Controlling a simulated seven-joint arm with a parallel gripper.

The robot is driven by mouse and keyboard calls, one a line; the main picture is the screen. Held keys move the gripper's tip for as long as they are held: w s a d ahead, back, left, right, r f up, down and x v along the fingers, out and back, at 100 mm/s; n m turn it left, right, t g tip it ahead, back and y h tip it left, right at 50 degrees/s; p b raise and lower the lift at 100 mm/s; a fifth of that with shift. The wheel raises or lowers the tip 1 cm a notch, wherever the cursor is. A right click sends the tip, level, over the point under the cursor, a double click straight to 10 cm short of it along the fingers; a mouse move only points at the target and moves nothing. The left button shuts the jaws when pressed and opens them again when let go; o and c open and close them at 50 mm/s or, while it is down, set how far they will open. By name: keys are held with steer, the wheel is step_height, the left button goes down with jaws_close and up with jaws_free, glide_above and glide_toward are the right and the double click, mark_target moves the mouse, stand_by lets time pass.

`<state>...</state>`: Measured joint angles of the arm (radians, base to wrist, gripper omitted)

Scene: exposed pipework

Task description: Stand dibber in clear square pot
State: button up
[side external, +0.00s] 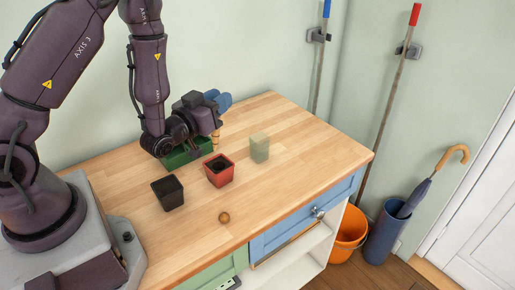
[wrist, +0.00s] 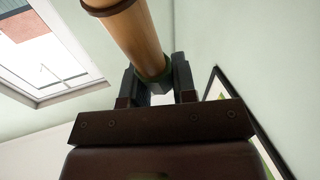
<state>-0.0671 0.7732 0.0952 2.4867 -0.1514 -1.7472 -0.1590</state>
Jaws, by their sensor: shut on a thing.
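My gripper (side external: 213,122) is above the back of the worktop, to the left of the clear pot. In the wrist view my gripper (wrist: 157,84) is shut on the dibber (wrist: 133,38), a round wooden shaft with a green band at the fingers and a dark band at its far end. In the side view only a small wooden part of the dibber (side external: 215,138) shows below the fingers. The clear square pot (side external: 260,147), pale and greenish, stands upright on the worktop, apart from the gripper. Its inside cannot be made out.
A red square pot (side external: 219,172) with a dark inside and a black pot (side external: 168,193) stand in front of the gripper. A green tray (side external: 185,154) lies beneath the arm. A blue object (side external: 221,101) is behind the gripper. A small round brown thing (side external: 224,218) lies near the front. The right worktop is clear.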

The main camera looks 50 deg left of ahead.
stand_by(0.4)
steer(key=w+d+r+m+h, duration=0.1)
steer(key=d+r+m+h, duration=0.3)
steer(key=d, duration=0.5)
steer(key=w+a+r+n+t+y, duration=0.3)
steer(key=w+a+y, duration=0.1)
steer(key=w+a, duration=0.45)
step_height(320, 180, down, 8)
steer(key=shift+r+y, duration=0.15)
steer(key=shift+y, duration=0.15)
steer(key=shift+d, duration=0.1)
